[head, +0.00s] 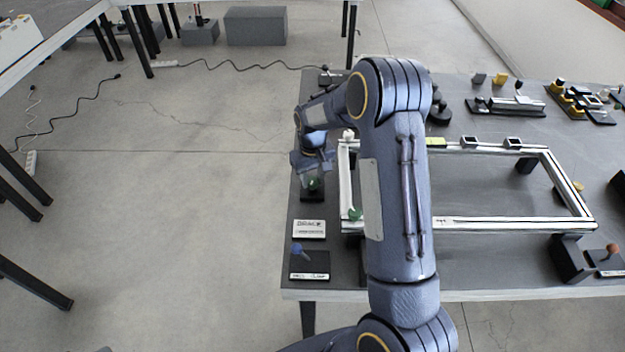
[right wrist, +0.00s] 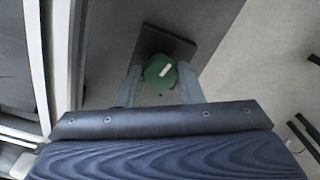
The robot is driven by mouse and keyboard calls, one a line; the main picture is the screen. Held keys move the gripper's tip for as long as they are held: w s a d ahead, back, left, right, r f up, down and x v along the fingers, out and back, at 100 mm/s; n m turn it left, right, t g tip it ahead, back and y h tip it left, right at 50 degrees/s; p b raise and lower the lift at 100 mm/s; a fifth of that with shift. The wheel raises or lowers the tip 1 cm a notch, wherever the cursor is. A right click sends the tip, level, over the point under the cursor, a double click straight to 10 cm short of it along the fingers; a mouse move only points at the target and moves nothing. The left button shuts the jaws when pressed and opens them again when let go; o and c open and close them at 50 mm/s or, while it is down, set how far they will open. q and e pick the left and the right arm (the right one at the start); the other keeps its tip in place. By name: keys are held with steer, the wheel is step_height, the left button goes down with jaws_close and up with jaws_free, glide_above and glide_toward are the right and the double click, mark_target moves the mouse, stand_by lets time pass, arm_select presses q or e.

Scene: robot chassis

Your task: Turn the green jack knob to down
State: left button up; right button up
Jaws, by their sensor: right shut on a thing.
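The green jack knob (right wrist: 160,72) shows in the right wrist view as a round green cap with a white mark, on a dark square base (right wrist: 170,42). My right gripper (right wrist: 160,84) has a finger on each side of the knob and is shut on it. In the head view the knob (head: 315,184) shows small below my right gripper (head: 314,178), at the left edge of the table. The white mark lies tilted across the knob's top. My left gripper is not in view.
A metal frame (head: 490,223) lies on the table (head: 480,260) just right of the knob. A white label plate (head: 309,229) and a blue-knobbed base (head: 310,266) stand nearer on the left edge. Another green knob (head: 355,213) is by the frame's corner. Open floor lies left of the table.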

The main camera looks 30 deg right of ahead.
mark_target(313, 180)
steer(key=shift+n+b, duration=0.35)
steer(key=shift+n, duration=0.75)
steer(key=o, duration=1)
steer(key=shift+c, duration=0.2)
steer(key=shift+r+b, duration=0.35)
steer(key=shift+r, duration=3.6)
